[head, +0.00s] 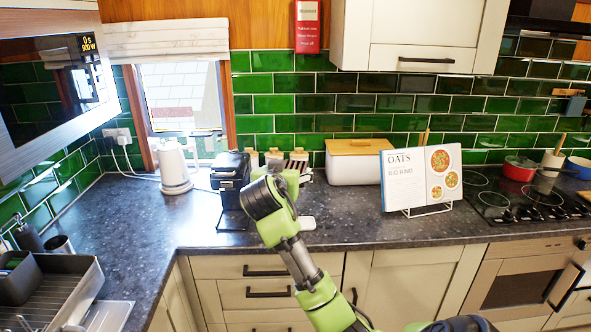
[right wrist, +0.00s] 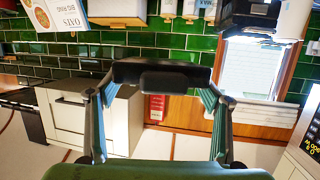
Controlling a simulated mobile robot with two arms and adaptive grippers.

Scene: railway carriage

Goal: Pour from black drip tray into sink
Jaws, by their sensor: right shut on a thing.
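The black drip tray (right wrist: 160,76) spans between the two fingertips of my right gripper (right wrist: 161,84) in the right wrist view. The gripper is shut on it; I cannot tell whether the tray holds liquid. The metal sink unit (head: 90,288) is at the lower left, only partly in frame. My left gripper is not in view.
A white kettle (head: 174,168) stands left of the coffee machine. A white bread bin (head: 352,168) and an open cookbook (head: 421,180) are to the right. A dark dish rack container (head: 18,280) sits by the sink. The dark worktop (head: 125,225) between sink and kettle is clear.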

